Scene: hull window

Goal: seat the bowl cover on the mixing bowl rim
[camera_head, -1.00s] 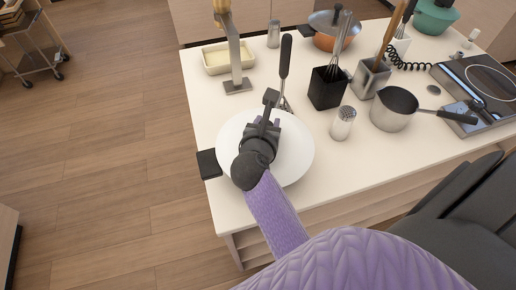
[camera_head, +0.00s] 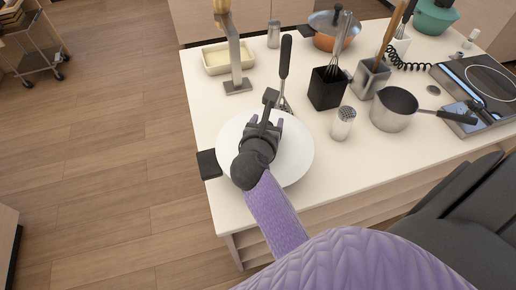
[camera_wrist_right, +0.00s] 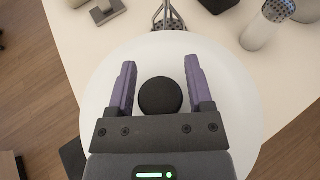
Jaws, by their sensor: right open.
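The bowl cover (camera_head: 296,152) is a round white disc at the near left part of the counter. In the right wrist view the cover (camera_wrist_right: 225,110) fills the middle, with a round black knob (camera_wrist_right: 160,97) at its centre. My right gripper (camera_head: 266,120) is over the cover. In the wrist view my right gripper (camera_wrist_right: 160,65) is open, its purple fingers on either side of the knob with gaps. The mixing bowl cannot be made out; the cover and arm hide what is underneath. My left gripper is not in view.
A dark flat piece (camera_head: 208,163) juts out left of the cover. A whisk-like tool (camera_head: 285,65) stands behind it. A shaker (camera_head: 342,123), a saucepan (camera_head: 392,113) and a black utensil holder (camera_head: 327,90) stand to the right. The counter's front right is clear.

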